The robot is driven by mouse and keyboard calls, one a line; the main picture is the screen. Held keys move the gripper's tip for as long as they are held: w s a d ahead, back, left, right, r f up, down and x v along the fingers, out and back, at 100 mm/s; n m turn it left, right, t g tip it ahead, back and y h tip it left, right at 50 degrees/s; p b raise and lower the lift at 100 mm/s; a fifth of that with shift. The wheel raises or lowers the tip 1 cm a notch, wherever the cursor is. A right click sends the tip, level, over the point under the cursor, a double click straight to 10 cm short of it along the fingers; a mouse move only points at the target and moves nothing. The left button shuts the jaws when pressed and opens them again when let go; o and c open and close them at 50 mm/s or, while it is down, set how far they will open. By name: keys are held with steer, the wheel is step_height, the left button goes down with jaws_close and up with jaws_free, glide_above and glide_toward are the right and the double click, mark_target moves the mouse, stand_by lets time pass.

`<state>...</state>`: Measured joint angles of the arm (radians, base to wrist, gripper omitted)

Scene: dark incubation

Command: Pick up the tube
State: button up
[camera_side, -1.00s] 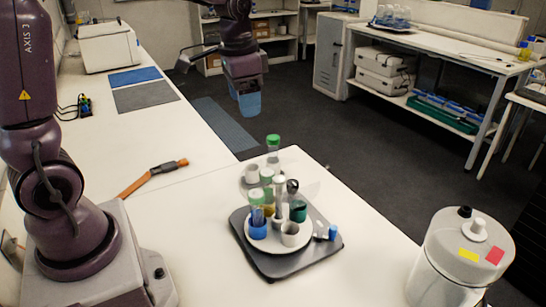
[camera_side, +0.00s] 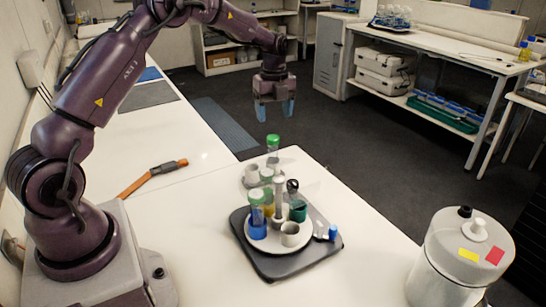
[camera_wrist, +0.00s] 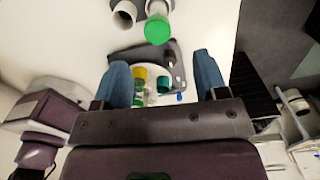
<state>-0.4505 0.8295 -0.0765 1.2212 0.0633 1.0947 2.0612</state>
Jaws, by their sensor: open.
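A clear tube with a bright green cap (camera_side: 273,142) stands upright at the back of the cluster in the side view; its cap (camera_wrist: 158,29) is large near the top of the wrist view. Another tube with a duller green cap (camera_side: 257,205) stands in a blue holder (camera_side: 257,230) on a round white carousel. I cannot tell which one the task names. My gripper (camera_side: 274,109) is open and empty, above and behind the cluster, apart from every tube. Its blue fingers also frame the wrist view (camera_wrist: 166,82), with the carousel showing between them.
The carousel sits on a dark tray (camera_side: 268,268) with green and white holders (camera_side: 290,235). A white cup (camera_side: 251,171) stands beside the back tube. A white canister (camera_side: 455,260) is at the right front. An orange-handled tool (camera_side: 152,178) lies on the left bench, with clear bench around it.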

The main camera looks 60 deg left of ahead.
mark_target(273, 137)
step_height(273, 137, down, 10)
steer(key=shift+s+r, duration=0.1)
steer(key=shift+s, duration=0.05)
stand_by(0.3)
steer(key=c, duration=1)
